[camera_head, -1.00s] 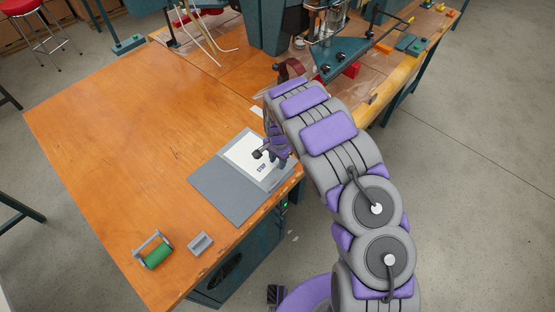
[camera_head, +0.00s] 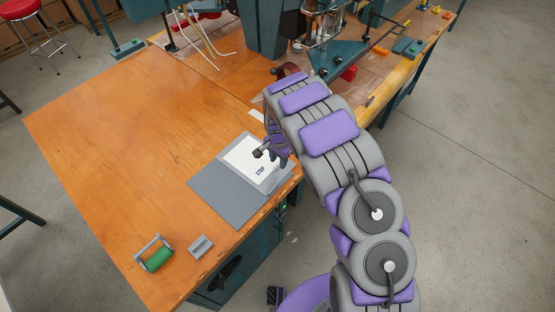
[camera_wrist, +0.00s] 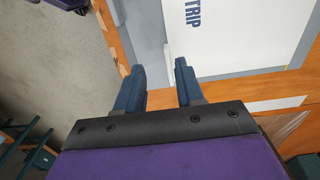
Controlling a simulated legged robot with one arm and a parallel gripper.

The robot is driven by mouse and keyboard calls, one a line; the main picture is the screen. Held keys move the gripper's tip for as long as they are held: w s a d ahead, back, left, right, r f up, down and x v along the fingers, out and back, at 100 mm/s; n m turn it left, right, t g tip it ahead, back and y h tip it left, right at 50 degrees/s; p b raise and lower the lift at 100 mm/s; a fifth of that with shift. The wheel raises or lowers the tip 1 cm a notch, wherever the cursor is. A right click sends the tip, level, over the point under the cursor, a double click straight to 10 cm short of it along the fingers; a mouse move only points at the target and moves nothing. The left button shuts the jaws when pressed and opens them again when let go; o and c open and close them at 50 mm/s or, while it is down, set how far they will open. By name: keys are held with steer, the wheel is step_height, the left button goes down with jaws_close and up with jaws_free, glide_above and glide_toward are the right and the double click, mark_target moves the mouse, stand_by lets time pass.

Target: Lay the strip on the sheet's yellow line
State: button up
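A white card (camera_head: 240,150) with "STRIP" lettering lies on a grey board near the table's front right edge; the card also shows in the wrist view (camera_wrist: 235,45). My gripper (camera_head: 259,152) is low over this card. In the wrist view my gripper (camera_wrist: 158,75) has its two dark fingers apart, with nothing clearly held between them. A pale grey band (camera_wrist: 152,22) runs beside the card, ahead of the fingers; I cannot tell whether it is the strip or the holder's edge.
A grey mat (camera_head: 222,195) lies left of the card. A green roller (camera_head: 157,259) and a small grey block (camera_head: 200,245) lie near the front edge. A teal machine (camera_head: 268,28) stands behind. The wooden table (camera_head: 130,140) is clear at left.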

steer(key=s+d+r+p, duration=0.2)
steer(key=s+d+r, duration=0.1)
steer(key=d, duration=0.3)
steer(key=shift+s+d, duration=0.25)
steer(key=shift+s, duration=0.6)
steer(key=s+d+r+n, duration=0.1)
steer(key=s+d+r, duration=0.3)
steer(key=r, duration=0.5)
steer(key=s+d+r+n, duration=0.1)
steer(key=s+d+r, duration=0.2)
steer(key=s+r, duration=0.45)
steer(key=s+d+r+n, duration=0.1)
steer(key=s+r, duration=0.3)
steer(key=s, duration=0.4)
steer(key=s+d+r+n+g, duration=0.1)
steer(key=s+r, duration=0.3)
steer(key=s, duration=0.4)
steer(key=s+d+r+n, duration=0.1)
steer(key=s+r+n, duration=0.2)
steer(key=s+r, duration=0.2)
steer(key=s, duration=0.3)
steer(key=shift+d+g, duration=0.3)
steer(key=shift+g, duration=0.1)
